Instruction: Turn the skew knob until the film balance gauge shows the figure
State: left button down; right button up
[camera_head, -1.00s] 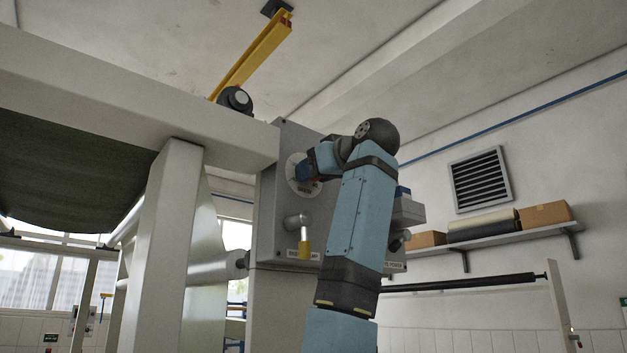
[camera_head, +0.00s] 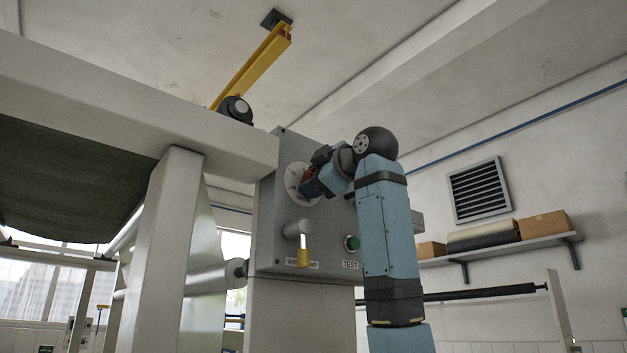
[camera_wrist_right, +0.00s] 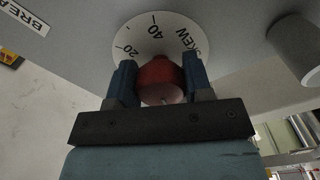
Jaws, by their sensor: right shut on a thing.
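The skew knob (camera_wrist_right: 160,78) is red and sits in front of a white round dial plate marked 20, 40 and SKEW. My right gripper (camera_wrist_right: 160,88) is shut on it, one blue finger on each side, in the right wrist view. In the head view the white dial plate (camera_head: 293,183) shows on the grey cabinet face, and my right gripper (camera_head: 307,182) reaches it from the right, covering most of the knob. I cannot make out a film balance gauge; my arm covers part of the cabinet. My left gripper is out of view.
Below the dial, a grey stub (camera_head: 297,228) has a yellow-ended handle (camera_head: 303,258) hanging down. A green button (camera_head: 352,243) sits above a TEST label (camera_head: 351,265). A large pale machine frame (camera_head: 170,220) stands on the left. A wall shelf (camera_head: 500,250) holds boxes.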

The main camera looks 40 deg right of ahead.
jog(key=shift+n, duration=0.6)
jog(key=shift+a+f, duration=0.1)
jog(key=o, duration=0.7)
jog(key=shift+o, duration=1.1)
jog(key=shift+s, duration=0.25)
